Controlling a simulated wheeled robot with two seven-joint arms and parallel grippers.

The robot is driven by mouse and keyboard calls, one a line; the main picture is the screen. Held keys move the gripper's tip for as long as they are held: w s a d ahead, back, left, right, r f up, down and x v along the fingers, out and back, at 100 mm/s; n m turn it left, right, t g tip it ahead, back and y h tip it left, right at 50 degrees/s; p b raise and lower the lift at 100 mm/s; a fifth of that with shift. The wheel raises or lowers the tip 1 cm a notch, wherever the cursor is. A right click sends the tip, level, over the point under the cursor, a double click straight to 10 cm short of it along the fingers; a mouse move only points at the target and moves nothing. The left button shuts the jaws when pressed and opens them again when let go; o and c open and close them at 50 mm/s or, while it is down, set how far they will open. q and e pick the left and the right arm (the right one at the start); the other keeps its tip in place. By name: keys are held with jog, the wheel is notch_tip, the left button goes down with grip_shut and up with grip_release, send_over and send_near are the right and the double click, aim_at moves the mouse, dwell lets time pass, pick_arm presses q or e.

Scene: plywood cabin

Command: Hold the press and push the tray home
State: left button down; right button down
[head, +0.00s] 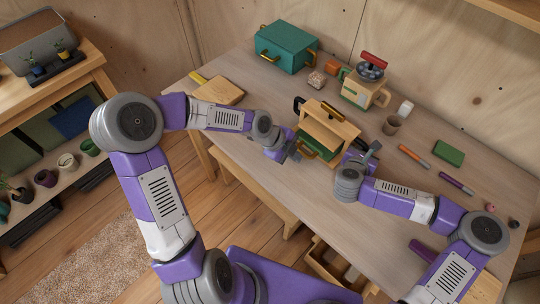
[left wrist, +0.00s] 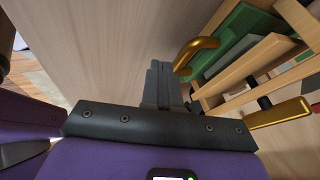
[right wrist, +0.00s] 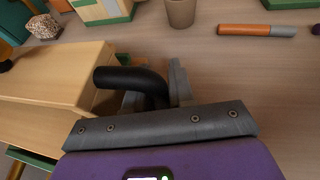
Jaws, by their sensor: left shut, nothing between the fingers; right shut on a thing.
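The press (head: 338,131) is a wooden box on the table with a gold bar on top and black side handles. Its green tray (head: 316,144) shows low at the front, with a gold handle; the tray also shows in the left wrist view (left wrist: 240,34). How far it stands out is hard to tell. My left gripper (head: 292,156) is shut and empty, just left of the tray's gold handle (left wrist: 196,52), apparently apart from it. My right gripper (right wrist: 155,88) is shut on the press's black side handle (right wrist: 125,77) at the press's right side.
A brown cup (head: 392,124), orange marker (head: 413,157), purple marker (head: 456,183) and green box (head: 449,152) lie right. The table's front left is clear.

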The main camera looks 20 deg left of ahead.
pick_arm(q)
jog(key=shift+s+a+r, duration=0.35)
jog(key=shift+s+a, duration=0.1)
jog(key=shift+s, duration=0.1)
jog(key=shift+s+a+r, duration=0.3)
jog(key=shift+s+a, duration=0.1)
jog(key=shift+s, duration=0.15)
jog(key=v, duration=0.9)
pick_arm(e)
jog(key=shift+d, duration=0.1)
jog(key=c, duration=0.9)
grip_release()
pick_arm(q)
jog(key=shift+d, duration=0.1)
pick_arm(e)
jog(key=shift+s, duration=0.1)
